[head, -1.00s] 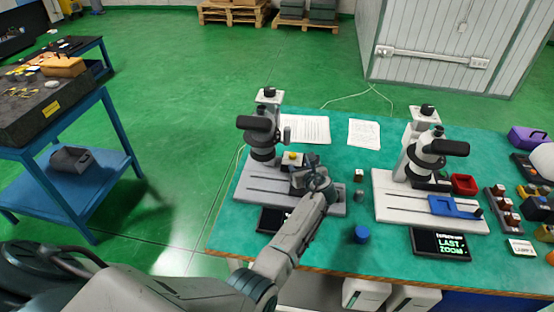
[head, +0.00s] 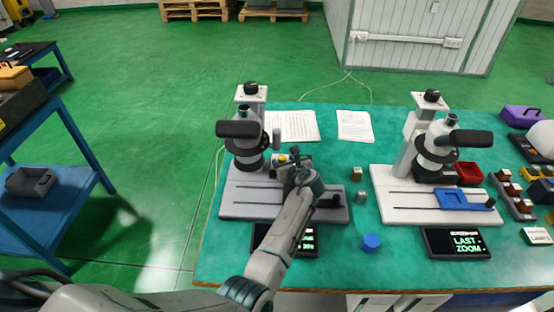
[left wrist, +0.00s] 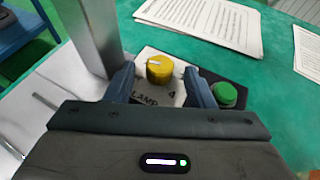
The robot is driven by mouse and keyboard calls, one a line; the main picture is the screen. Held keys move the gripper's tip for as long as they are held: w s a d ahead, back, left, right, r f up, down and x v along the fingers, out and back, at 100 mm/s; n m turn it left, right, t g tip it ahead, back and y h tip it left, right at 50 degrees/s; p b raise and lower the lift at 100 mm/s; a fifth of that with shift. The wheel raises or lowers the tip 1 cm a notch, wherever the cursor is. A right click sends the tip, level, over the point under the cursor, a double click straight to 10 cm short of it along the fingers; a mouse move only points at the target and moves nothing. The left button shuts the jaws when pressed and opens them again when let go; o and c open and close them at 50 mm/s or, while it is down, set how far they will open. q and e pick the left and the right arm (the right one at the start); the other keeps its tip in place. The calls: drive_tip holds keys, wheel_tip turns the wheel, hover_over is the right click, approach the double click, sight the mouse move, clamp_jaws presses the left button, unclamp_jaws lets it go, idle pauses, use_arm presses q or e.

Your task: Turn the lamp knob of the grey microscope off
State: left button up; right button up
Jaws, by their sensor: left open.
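The grey microscope (head: 245,130) stands at the left of the bench, on a pale base (head: 240,200) with slots. Its yellow lamp knob (left wrist: 159,69) sits on a white panel marked LAMP in the left wrist view, with a light pointer line on top. It also shows small in the head view (head: 282,159). My left gripper (left wrist: 160,75) is open, with one dark finger on each side of the knob; I cannot tell whether they touch it. A green button (left wrist: 225,94) lies just right of the right finger. My right gripper is not in view.
A white microscope (head: 437,145) with a blue stage stands at the right, behind a dark display (head: 455,242). A blue cap (head: 371,242) and two small blocks lie between the microscopes. Papers (head: 291,126) lie behind. A blue cart (head: 65,200) stands left.

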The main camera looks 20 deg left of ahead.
use_arm(q)
drive_tip(key=shift+w+a, duration=0.1)
drive_tip(key=shift+w, duration=0.05)
drive_tip(key=shift+r, duration=0.2)
drive_tip(key=shift+c, duration=0.4)
drive_tip(key=shift+s+d, duration=0.2)
drive_tip(key=c, duration=0.9)
drive_tip(key=b, duration=0.1)
drive_tip(key=n+g+y, duration=0.1)
drive_tip(key=b, duration=0.1)
drive_tip(key=shift+w+d+f+n+y+b, duration=0.15)
drive_tip(key=shift+w+f+n+y+b, duration=0.15)
drive_tip(key=shift+n+b, duration=0.1)
drive_tip(key=shift+r+n+g+y+b, duration=0.25)
drive_tip(key=shift+n+g+y+b, duration=0.15)
drive_tip(key=shift+n+g, duration=0.3)
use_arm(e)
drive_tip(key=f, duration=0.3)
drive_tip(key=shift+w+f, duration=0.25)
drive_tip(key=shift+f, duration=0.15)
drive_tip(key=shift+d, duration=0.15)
